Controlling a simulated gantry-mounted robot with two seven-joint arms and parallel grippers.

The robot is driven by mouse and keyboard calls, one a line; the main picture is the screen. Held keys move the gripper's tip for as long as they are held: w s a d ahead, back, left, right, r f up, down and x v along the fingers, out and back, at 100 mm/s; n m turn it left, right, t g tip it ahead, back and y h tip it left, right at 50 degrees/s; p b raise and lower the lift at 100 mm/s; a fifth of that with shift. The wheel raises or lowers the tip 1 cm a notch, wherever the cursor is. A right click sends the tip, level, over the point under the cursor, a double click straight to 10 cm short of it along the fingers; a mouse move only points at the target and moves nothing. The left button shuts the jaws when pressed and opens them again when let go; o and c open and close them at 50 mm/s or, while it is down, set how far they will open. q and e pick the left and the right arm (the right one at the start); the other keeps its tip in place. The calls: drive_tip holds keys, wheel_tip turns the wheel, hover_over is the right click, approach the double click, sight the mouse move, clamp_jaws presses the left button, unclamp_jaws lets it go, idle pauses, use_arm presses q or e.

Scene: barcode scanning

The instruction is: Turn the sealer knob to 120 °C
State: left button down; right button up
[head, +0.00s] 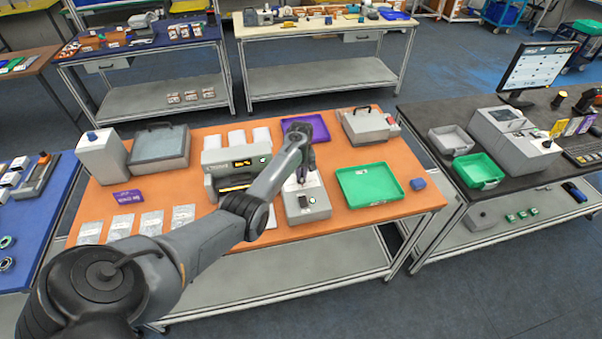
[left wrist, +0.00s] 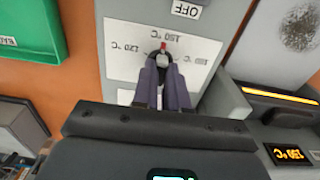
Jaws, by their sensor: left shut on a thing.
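The sealer control box (head: 309,208) is a grey box with a white dial plate on the orange table. In the left wrist view, the dial plate (left wrist: 200,47) appears upside down, with labels that look like 120 °C at picture left, 150 °C at the top and 180 °C at right. The small knob (left wrist: 163,52) has a red mark that points toward the 150 °C label. My left gripper (left wrist: 161,68) is shut on the knob from above; it also shows over the box in the head view (head: 301,178). My right gripper is not in view.
The sealer (head: 236,165) with its lit orange display (left wrist: 291,154) stands close beside the control box. A green tray (head: 398,200) lies on the other side, a purple tray (head: 318,122) behind. Grey pouches (head: 152,223) lie at the table's front left.

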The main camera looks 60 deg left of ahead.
use_arm(q)
drive_tip(key=shift+n, duration=0.4)
drive_tip(key=n+p, duration=0.1)
drive_tip(key=n, duration=0.1)
drive_tip(key=shift+n, duration=0.4)
drive_tip(key=n, duration=0.3)
drive_tip(key=shift+n, duration=0.3)
drive_tip(key=n, duration=0.2)
drive_tip(key=shift+f+n, duration=0.1)
drive_tip(key=shift+n, duration=0.3)
drive_tip(key=shift+n+b, duration=0.7)
drive_tip(key=shift+n, duration=1.2)
drive_tip(key=c, duration=1.2)
unclamp_jaws()
drive_tip(key=shift+o, duration=0.2)
